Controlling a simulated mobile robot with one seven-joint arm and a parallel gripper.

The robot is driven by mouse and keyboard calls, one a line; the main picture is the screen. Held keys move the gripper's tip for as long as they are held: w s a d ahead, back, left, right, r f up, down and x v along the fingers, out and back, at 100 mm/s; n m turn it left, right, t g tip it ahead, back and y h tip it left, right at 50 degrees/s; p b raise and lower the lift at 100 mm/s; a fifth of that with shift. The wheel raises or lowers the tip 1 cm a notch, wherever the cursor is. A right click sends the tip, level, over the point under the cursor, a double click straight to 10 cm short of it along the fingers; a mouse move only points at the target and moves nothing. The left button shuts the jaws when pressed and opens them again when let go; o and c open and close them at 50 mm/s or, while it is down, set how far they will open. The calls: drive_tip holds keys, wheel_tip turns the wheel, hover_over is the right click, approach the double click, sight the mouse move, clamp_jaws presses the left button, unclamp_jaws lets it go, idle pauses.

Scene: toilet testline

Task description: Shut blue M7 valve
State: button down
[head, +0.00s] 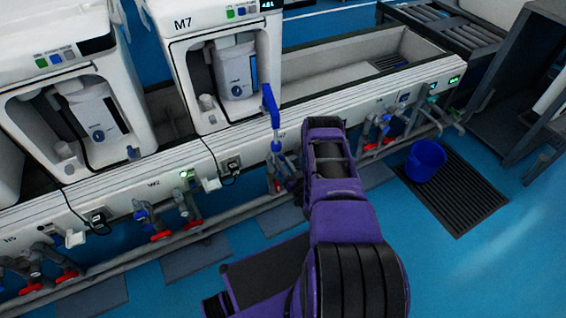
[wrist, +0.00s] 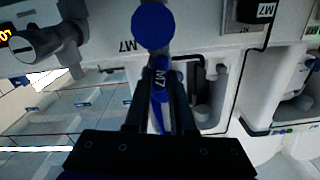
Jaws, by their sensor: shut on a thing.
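A round blue cap (wrist: 153,26) sits just beyond the fingertips. In the head view, the white M7 machine (head: 182,24) stands on the bench, with a blue-topped upright tap (head: 270,103) in front of it. My purple arm reaches toward the pipes below this tap and hides most of my gripper there. The valve's exact angle cannot be told.
Valves with red handles (head: 160,235) line the pipes to the left. Blue-handled taps (head: 383,121) are to the right. Cables hang along the bench front. Blue floor at the lower right is clear.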

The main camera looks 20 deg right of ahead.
drive_tip(key=shift+m, duration=0.3)
drive_tip(key=m, duration=0.2)
drive_tip(key=shift+d+m, duration=0.1)
drive_tip(key=shift+m, duration=0.2)
drive_tip(key=m, duration=0.4)
drive_tip(key=shift+d+m, duration=0.1)
drive_tip(key=shift+m, duration=0.2)
drive_tip(key=m, duration=0.4)
drive_tip(key=shift+w+f, duration=0.1)
drive_tip(key=shift+f, duration=0.05)
drive_tip(key=shift+m, duration=1.9)
drive_tip(key=c, duration=0.8)
unclamp_jaws()
drive_tip(key=shift+o, duration=0.2)
drive_tip(key=shift+f, duration=0.1)
